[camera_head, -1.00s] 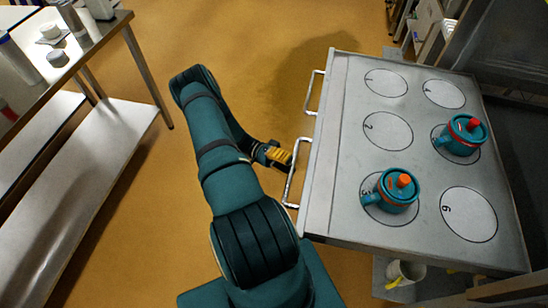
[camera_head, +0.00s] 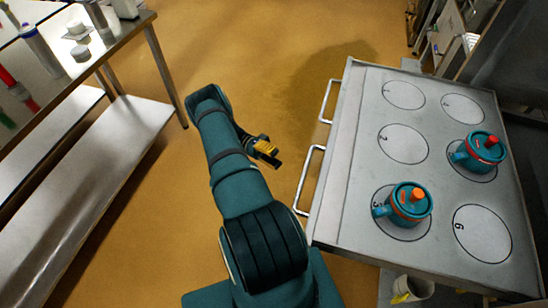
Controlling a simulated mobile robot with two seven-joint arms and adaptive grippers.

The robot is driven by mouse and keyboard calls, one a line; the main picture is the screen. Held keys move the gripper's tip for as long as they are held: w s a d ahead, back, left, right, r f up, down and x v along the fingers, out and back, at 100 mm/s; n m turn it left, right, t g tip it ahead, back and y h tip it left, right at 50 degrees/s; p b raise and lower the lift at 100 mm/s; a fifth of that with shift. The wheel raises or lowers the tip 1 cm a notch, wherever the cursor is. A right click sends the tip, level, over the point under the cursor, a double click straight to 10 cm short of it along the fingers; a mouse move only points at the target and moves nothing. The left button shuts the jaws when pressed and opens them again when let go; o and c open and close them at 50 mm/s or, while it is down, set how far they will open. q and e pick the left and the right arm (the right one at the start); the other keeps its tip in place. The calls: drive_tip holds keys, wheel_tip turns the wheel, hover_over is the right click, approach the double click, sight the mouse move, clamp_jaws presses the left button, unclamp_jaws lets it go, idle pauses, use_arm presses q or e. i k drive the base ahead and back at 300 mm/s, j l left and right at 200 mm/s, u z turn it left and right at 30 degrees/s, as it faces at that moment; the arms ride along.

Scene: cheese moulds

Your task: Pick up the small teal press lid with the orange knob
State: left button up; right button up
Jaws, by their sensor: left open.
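A teal lid with an orange knob (camera_head: 417,194) sits on a teal, handled pot with an orange band (camera_head: 408,213), on the circle marked 5 of the steel cart top. A second teal pot with a red-orange knob (camera_head: 492,140) stands on a circle behind it to the right. My left gripper (camera_head: 268,152), with yellow pads, is open and empty. It hangs over the floor left of the cart, apart from both pots. My right gripper is not in view.
The steel cart (camera_head: 340,160) has numbered circles, several of them bare, and two handles (camera_head: 309,180) on its left side. A steel table (camera_head: 75,70) with bottles and small white items stands at the left, above a lower shelf (camera_head: 90,180). A white cup (camera_head: 412,288) is below the cart's near edge.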

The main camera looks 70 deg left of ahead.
sight(412, 200)
drive_tip(key=k, duration=1)
